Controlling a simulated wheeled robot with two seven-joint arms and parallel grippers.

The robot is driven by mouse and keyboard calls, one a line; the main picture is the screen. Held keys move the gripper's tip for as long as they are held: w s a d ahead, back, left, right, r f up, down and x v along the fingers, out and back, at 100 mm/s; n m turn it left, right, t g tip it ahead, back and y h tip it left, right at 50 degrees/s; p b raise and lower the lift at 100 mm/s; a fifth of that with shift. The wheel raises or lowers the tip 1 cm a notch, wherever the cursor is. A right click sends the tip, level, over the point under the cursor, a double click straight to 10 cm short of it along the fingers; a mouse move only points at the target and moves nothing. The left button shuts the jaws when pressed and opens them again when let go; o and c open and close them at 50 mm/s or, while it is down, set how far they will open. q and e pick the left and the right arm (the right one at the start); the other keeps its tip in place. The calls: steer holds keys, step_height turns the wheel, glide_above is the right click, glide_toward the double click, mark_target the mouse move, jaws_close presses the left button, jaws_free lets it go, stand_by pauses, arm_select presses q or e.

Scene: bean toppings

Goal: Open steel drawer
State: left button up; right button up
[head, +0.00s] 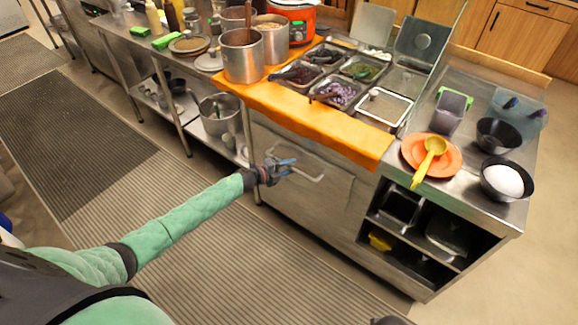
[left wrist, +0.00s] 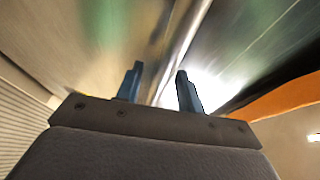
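The steel drawer (head: 325,201) is the flat metal front in the counter below the orange cloth. It looks closed, flush with the counter. Its bar handle (head: 313,178) runs across the upper part of the front. My left gripper (head: 287,166) is at the left part of this handle, with its blue fingers pointing toward it. In the left wrist view, the two fingers (left wrist: 158,88) stand apart, and a blurred bright metal edge runs diagonally behind and between them. I cannot tell whether the fingers touch the handle.
The orange cloth (head: 290,112) hangs over the counter edge above the drawer. Topping trays (head: 381,107) and steel pots (head: 243,62) stand on top. Open shelves (head: 408,226) are to the drawer's right. The striped floor mat (head: 225,255) in front is clear.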

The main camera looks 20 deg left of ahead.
arm_select(q)
steer(key=shift+w+d+f, duration=0.1)
steer(key=shift+w+d, duration=0.05)
arm_select(e)
steer(key=shift+f, duration=0.2)
arm_select(q)
jaws_close()
